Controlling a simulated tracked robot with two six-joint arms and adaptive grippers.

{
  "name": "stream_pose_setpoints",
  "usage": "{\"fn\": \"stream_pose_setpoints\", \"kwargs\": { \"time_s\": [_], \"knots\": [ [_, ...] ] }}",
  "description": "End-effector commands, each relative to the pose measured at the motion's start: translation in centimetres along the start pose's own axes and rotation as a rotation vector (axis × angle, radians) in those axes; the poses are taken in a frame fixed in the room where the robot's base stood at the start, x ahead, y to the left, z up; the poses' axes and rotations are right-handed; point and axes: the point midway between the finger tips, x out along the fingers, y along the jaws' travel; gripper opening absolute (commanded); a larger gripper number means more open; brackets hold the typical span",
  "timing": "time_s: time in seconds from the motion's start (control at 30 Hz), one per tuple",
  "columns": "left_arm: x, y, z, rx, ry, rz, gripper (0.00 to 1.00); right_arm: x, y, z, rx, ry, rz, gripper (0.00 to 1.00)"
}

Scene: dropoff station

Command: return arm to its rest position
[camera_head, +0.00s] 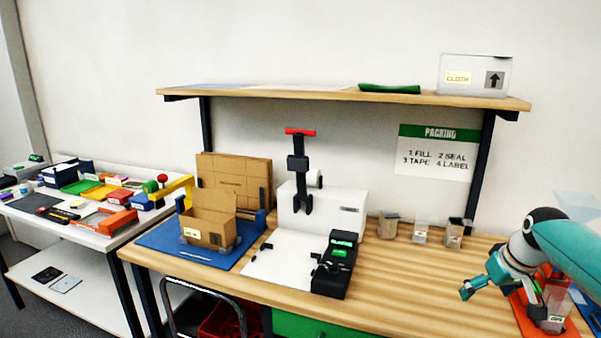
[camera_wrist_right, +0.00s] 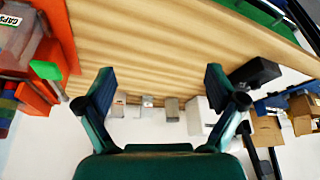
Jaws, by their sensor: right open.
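My right arm (camera_head: 575,245) comes in from the right edge, teal and bent down over the right end of the wooden bench (camera_head: 400,310). My right gripper (camera_head: 468,290) hangs over the bench top, to the left of the orange tray. In the wrist view the same gripper (camera_wrist_right: 160,85) has its two fingers wide apart, with nothing between them but a view of the bench and things beyond. My left gripper is not in view.
An orange tray (camera_head: 525,317) with a clear bin stands near my right arm. Small bins (camera_head: 421,232) line the bench's back. A white press (camera_head: 320,213) and an open cardboard box (camera_head: 209,220) on a blue mat stand left. The shelf (camera_head: 330,95) overhangs.

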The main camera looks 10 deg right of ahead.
Motion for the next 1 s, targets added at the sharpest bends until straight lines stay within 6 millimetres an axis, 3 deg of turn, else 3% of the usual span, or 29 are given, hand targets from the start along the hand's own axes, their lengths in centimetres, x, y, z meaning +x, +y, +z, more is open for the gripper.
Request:
{"fn": "stream_pose_setpoints", "kwargs": {
  "time_s": [0.27, 0.57, 0.77, 0.9, 1.0],
  "knots": [
    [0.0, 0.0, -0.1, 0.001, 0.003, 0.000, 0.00, 5.2, -4.7, 1.1, -0.066, -0.103, -0.068, 0.94],
    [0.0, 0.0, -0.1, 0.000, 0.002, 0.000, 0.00, 12.6, -11.3, 6.2, -0.143, -0.273, -0.172, 0.94],
    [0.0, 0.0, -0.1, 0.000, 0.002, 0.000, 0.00, 19.7, -19.0, 14.1, -0.193, -0.413, -0.275, 0.94],
    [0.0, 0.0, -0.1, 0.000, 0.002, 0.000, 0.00, 23.4, -24.4, 21.2, -0.197, -0.493, -0.336, 0.94],
    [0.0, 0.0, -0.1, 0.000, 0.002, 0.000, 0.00, 24.9, -27.8, 27.0, -0.182, -0.545, -0.370, 0.94]
  ]
}}
